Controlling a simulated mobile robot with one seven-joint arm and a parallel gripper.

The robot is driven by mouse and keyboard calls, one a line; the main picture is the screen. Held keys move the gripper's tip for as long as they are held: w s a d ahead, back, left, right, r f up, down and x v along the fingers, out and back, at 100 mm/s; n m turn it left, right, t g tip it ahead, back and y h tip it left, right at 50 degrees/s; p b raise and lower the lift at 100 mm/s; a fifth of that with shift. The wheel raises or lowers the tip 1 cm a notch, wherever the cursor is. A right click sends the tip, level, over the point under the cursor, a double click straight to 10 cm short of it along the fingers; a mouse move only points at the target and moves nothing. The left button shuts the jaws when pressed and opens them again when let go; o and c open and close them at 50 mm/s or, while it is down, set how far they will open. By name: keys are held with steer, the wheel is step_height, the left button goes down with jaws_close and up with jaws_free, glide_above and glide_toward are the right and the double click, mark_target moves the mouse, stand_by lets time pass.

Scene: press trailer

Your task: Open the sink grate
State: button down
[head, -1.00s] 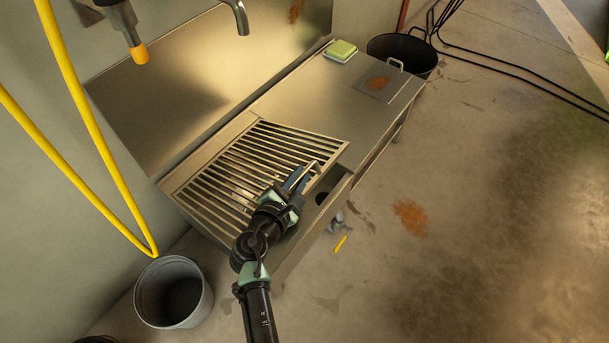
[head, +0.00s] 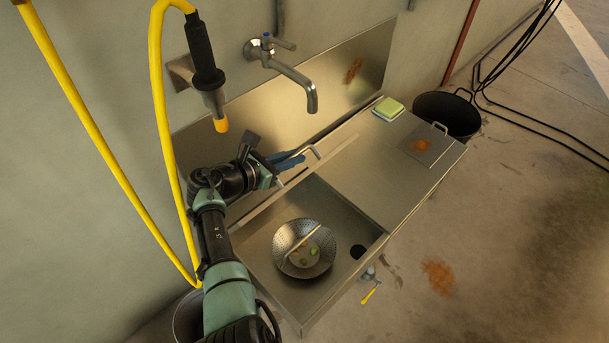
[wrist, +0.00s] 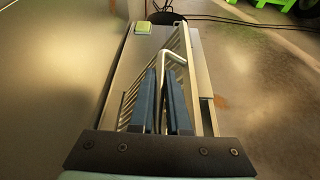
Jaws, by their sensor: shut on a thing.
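The sink grate (head: 318,163) is swung up and shows nearly edge-on along the back of the sink in the head view. Its slats (wrist: 130,100) show in the wrist view. My gripper (head: 300,156) is at the raised edge, with its blue fingers shut on the grate's bent metal handle (wrist: 173,56). The sink basin (head: 345,215) lies uncovered below. A round perforated strainer (head: 284,240) sits in it with a thin bar across and small green bits inside.
A faucet (head: 295,82) and a yellow-tipped hose nozzle (head: 209,80) hang above the sink, near my arm. A green-yellow sponge (head: 389,108) and a handled plate (head: 435,146) lie on the counter. A black bucket (head: 450,115) stands behind. Floor at right is open.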

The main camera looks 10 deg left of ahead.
steer(key=shift+w+a+r+b, duration=0.15)
steer(key=shift+w+a+r, duration=0.1)
steer(key=shift+w+a, duration=0.35)
steer(key=shift+w+a+r+b, duration=0.2)
steer(key=shift+w+a, duration=0.25)
steer(key=shift+a, duration=0.4)
steer(key=shift+w+a+r+b, duration=0.1)
steer(key=shift+w+a+r, duration=0.15)
steer(key=shift+w+a, duration=0.35)
steer(key=shift+s+a, duration=0.1)
steer(key=shift+s, duration=0.05)
steer(key=c, duration=0.9)
jaws_free()
steer(key=p+v, duration=0.6)
steer(key=v, duration=0.6)
steer(key=shift+s+a+r, duration=0.2)
steer(key=shift+s, duration=0.1)
